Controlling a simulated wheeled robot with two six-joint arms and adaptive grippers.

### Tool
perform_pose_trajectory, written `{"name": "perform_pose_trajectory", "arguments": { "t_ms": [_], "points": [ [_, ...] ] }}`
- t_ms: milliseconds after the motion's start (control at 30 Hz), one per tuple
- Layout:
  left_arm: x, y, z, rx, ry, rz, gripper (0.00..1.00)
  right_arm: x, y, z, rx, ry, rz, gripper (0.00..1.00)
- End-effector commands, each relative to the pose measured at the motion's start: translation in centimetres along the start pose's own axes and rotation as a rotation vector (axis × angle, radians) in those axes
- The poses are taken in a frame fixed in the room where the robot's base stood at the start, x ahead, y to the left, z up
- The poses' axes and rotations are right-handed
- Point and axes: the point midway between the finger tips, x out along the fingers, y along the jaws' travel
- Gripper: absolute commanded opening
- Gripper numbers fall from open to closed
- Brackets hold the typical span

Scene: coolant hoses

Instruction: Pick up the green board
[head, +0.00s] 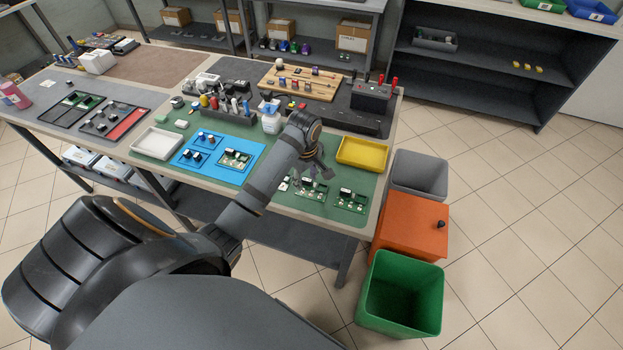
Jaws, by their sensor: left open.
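Small green circuit boards with dark and pale parts lie on the workbench. One green board (351,201) lies near the front right corner of the green mat (328,208). Another green board (313,191) lies left of it, just below my left gripper in the picture. A third green board (235,159) lies on the blue mat (216,172). My left gripper (322,172) is open and empty, above the green mat; its height over the boards is hard to tell. My left forearm hides part of the mat and a small item beside the middle board. My right gripper is not in view.
A yellow tray (362,153) sits just right of my gripper, and a white tray (157,143) at the left. A spray bottle (271,122) and tool rack (226,115) stand behind. Grey (420,172), orange (411,226) and green (401,294) bins stand right of the bench.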

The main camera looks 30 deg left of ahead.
Motion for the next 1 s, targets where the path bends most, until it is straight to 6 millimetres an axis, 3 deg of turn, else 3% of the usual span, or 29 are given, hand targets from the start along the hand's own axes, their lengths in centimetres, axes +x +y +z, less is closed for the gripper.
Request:
{"name": "perform_pose_trajectory", "arguments": {
  "t_ms": [100, 200, 367, 467, 767, 1000],
  "points": [
    [-2.8, 2.4, -2.2, -0.26, -0.021, -0.031, 0.45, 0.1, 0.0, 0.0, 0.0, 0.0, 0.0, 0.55],
    [-4.4, 3.3, -3.2, -0.415, -0.035, -0.057, 0.45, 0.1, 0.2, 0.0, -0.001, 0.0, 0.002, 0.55],
    [-5.0, 3.6, -3.6, -0.489, -0.04, -0.071, 0.45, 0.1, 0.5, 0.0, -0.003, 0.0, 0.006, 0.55],
    [-4.5, 3.6, -3.5, -0.488, -0.04, -0.07, 0.45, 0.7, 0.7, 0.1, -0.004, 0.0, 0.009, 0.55],
    [0.3, 3.3, -3.2, -0.485, -0.04, -0.068, 0.45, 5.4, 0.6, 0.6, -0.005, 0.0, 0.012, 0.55],
    [0.8, 3.2, -3.1, -0.484, -0.04, -0.068, 0.45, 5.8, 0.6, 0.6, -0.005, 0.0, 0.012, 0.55]
  ]
}}
